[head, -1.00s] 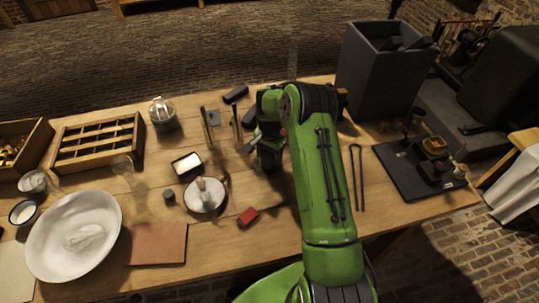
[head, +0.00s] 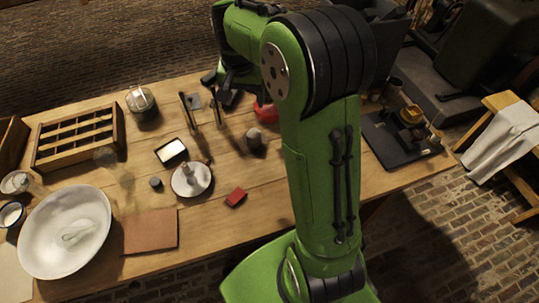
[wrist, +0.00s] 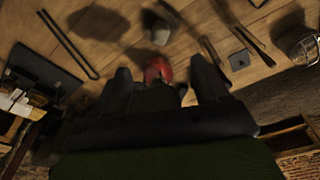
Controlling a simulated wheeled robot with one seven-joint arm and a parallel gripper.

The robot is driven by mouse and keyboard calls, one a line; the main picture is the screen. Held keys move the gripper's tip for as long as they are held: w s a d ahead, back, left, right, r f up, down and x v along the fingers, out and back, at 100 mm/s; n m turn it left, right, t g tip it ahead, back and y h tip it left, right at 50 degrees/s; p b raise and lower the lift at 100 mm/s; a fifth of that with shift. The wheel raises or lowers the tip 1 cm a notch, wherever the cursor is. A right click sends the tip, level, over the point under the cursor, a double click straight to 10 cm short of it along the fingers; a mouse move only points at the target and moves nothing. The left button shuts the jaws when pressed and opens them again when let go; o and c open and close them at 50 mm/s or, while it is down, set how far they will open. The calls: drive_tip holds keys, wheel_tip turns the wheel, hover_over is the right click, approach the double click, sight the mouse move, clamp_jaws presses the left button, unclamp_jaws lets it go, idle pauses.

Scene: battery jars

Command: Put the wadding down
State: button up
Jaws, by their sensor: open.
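A pale, loose clump (head: 80,232) that may be the wadding lies in the wide white bowl (head: 45,262) at the front left in the head view; I cannot be sure what it is. My gripper (wrist: 163,72) shows its two dark fingers apart in the wrist view. A red object (wrist: 158,68) shows in the gap between them, apparently on the table beyond the fingertips; nothing is seen gripped. The red object is also in the head view (head: 266,112), beside my arm.
A dark rounded object (head: 255,138) stands near the red one. A divided wooden tray (head: 78,136), a glass jar (head: 141,102), upright rods (head: 190,110), a white dish (head: 191,179) and a small red block (head: 236,196) share the table. A black board (head: 390,145) lies right.

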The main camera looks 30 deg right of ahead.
drive_tip(key=s+a+r+n+t, duration=0.2)
drive_tip(key=s+a+r+n, duration=0.1)
drive_tip(key=s+r, duration=0.55)
drive_tip(key=s+a+f+n+t, duration=0.1)
drive_tip(key=s+n, duration=0.1)
drive_tip(key=s, duration=0.6)
drive_tip(key=s+a+f+n+t+y, duration=0.1)
drive_tip(key=s+a+n, duration=0.1)
drive_tip(key=s, duration=0.6)
drive_tip(key=shift+a+f, duration=0.2)
drive_tip(key=shift+f, duration=0.15)
drive_tip(key=shift+c, duration=0.5)
